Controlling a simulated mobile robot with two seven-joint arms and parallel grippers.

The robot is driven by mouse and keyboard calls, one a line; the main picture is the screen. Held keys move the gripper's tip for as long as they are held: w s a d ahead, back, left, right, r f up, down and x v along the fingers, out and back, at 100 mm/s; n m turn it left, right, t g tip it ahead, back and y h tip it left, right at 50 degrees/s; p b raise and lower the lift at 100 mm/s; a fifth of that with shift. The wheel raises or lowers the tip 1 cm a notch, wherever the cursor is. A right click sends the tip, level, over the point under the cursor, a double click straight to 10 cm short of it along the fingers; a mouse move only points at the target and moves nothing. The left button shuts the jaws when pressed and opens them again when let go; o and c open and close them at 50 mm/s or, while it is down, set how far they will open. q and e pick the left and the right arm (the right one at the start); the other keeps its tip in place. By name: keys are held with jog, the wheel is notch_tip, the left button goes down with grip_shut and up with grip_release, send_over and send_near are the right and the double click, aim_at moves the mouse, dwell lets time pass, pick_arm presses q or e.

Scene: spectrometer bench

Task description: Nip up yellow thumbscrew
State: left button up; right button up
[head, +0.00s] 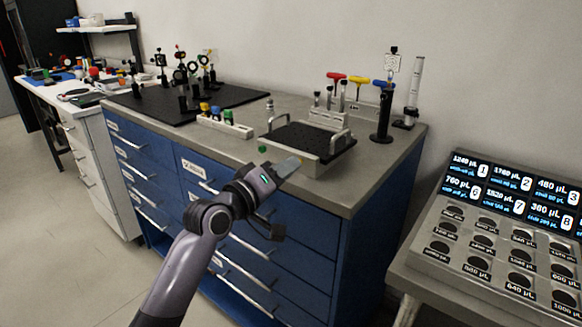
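I cannot pick out a yellow thumbscrew for certain. A small yellow-topped piece (204,107) stands at the left end of a white rack on the grey bench top, beside blue and green ones. A yellow T-handled tool (358,82) stands in a holder at the back of the bench. My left gripper (288,166) is in front of the bench's front edge, near the breadboard tray, apart from both yellow things. Its fingers are too small and foreshortened to show whether they are open. My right gripper is out of view.
A black board (235,94) with several optical mounts covers the bench's left part. A grey tray (318,160) with handles and a dark top stands close to my gripper. A black post (383,115) stands behind it. A panel (505,240) with round wells is at right.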

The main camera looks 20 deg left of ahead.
pick_arm(q)
jog(key=shift+x, duration=1.1)
grip_shut()
